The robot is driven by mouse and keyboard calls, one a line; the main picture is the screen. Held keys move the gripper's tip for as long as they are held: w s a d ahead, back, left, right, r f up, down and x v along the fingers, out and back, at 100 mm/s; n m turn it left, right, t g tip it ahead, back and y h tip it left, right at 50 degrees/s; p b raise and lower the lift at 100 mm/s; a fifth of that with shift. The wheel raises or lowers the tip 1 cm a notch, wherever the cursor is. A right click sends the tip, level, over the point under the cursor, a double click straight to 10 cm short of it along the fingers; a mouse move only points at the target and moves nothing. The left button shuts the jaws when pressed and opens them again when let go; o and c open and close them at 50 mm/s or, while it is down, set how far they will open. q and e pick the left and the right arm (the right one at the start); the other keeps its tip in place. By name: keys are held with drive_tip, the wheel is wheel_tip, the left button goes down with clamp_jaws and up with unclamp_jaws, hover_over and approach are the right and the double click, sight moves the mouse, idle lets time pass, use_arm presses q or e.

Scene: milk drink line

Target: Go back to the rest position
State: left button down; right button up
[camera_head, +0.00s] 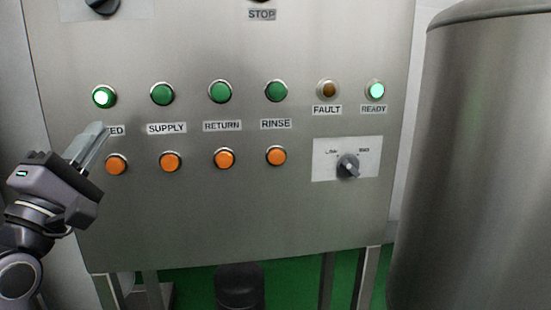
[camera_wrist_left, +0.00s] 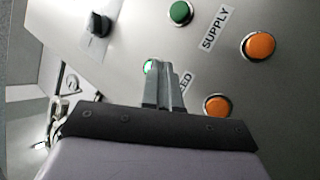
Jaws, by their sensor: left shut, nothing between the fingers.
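My left gripper (camera_head: 99,135) is shut and empty in front of the steel control panel (camera_head: 230,215), at the left of the head view. Its fingertips are just below the lit green button (camera_head: 103,96) and partly cover the label ending in "ED". In the left wrist view the shut fingers (camera_wrist_left: 160,68) point at the panel, and the lit green button (camera_wrist_left: 149,67) shows partly behind their tips. I cannot tell from the pictures whether the fingertips touch the panel. My right gripper is not in view.
Unlit green buttons (camera_head: 220,91) and orange buttons (camera_head: 224,158) line the panel. The READY lamp (camera_head: 376,90) is lit; the FAULT lamp (camera_head: 328,90) looks dark amber. A grey selector knob (camera_head: 347,166) sits at lower right. A large steel tank (camera_head: 480,160) stands at the right.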

use_arm(q)
drive_tip(key=d+f+m+g+y+p, duration=0.15)
drive_tip(key=f+m+g, duration=0.25)
drive_tip(key=f, duration=0.9)
drive_tip(key=d+f+m+g+p, duration=0.25)
drive_tip(key=f+m, duration=0.25)
drive_tip(key=f, duration=0.9)
drive_tip(key=s+d+f+m+g+p, duration=0.1)
drive_tip(key=s+f+m+g, duration=0.3)
drive_tip(key=s+f, duration=0.5)
drive_tip(key=s+d+f+m+g, duration=0.3)
drive_tip(key=s+f+m, duration=0.3)
drive_tip(key=s+f, duration=0.3)
wheel_tip(320, 180, down, 4)
drive_tip(key=shift+s+d+m+g+p, duration=0.3)
drive_tip(key=shift+d+g+p, duration=0.05)
drive_tip(key=shift+d+p, duration=0.05)
